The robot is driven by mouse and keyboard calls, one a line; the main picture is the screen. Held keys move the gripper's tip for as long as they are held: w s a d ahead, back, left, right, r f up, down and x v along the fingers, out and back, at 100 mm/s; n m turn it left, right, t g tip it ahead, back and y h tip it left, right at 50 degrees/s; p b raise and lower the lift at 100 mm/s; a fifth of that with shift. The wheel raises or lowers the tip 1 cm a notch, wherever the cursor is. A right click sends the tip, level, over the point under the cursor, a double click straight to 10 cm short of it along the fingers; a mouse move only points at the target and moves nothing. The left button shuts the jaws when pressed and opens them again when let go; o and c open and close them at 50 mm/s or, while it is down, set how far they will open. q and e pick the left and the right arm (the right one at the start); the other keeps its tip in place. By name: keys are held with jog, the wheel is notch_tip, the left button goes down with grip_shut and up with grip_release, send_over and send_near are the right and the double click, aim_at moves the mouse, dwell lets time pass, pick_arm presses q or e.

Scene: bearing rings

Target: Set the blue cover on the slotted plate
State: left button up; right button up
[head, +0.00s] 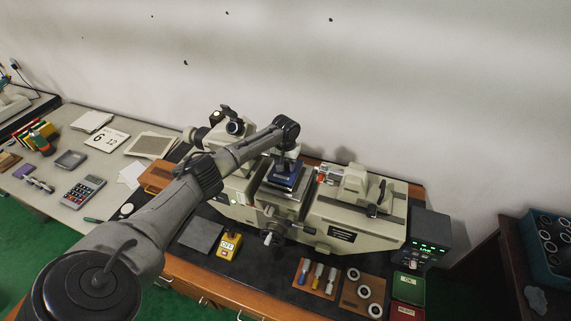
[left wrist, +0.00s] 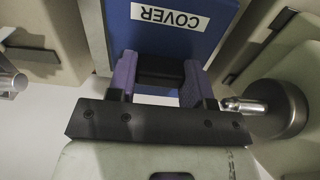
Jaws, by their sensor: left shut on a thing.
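The blue cover (head: 285,178) is over the middle of the measuring machine, and its white COVER label shows upside down in the left wrist view (left wrist: 167,42). My left gripper (left wrist: 160,82) is shut on the cover's black grip, with a purple pad on each side of it. In the head view the left gripper (head: 288,160) is right above the cover. The slotted plate (head: 281,197) seems to be the grey stage under the cover, mostly hidden by it. I cannot tell whether the cover touches the plate. My right gripper is not in view.
Machine housings stand close on both sides, the right one (head: 352,215) with a spindle facing the stage. A yellow OFF box (head: 229,245), a wooden tool board (head: 315,279), a ring board (head: 362,294) and a display box (head: 430,238) lie in front and right.

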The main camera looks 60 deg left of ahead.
pick_arm(q)
jog(key=shift+f, duration=0.3)
dwell(0.4)
jog(key=o, duration=1)
jog(key=shift+o, duration=0.2)
notch_tip(320, 180, up, 6)
jog(key=p, duration=0.5)
jog(key=shift+f+p, duration=0.1)
jog(key=shift+p, duration=0.3)
jog(key=shift+r, duration=1.4)
